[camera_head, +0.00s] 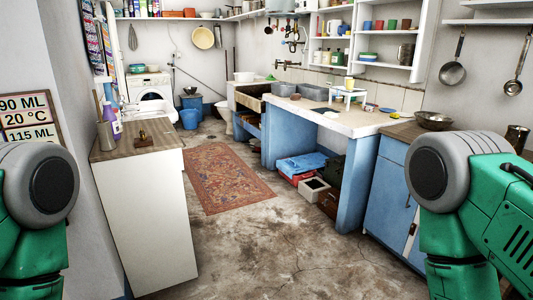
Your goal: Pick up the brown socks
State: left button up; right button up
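I cannot make out any brown socks in the head view. Small items on the counters and the contents of the basins are too small or hidden to identify. Green and grey parts of my two arms show at the lower left and lower right edges. Neither of my grippers is in view.
A white cabinet with a wooden top (150,215) stands at the left. A patterned rug (225,177) lies on the bare floor. A stone trough (250,97) and blue-fronted counter (355,190) line the right. Boxes (313,187) sit under it. The middle floor is clear.

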aim_at(293, 98)
jog(key=i+l+z, duration=0.25)
jog(key=i, duration=1)
jog(key=i+j+z, duration=0.1)
jog(key=i+z, duration=0.15)
jog(key=i, duration=0.95)
jog(key=i+j+u, duration=0.1)
jog(key=i+u, duration=0.2)
jog(key=i, duration=0.3)
jog(key=i+u, duration=0.3)
jog(key=i, duration=0.3)
jog(key=i+l+u, duration=0.3)
jog(key=i, duration=0.3)
jog(key=j, duration=0.1)
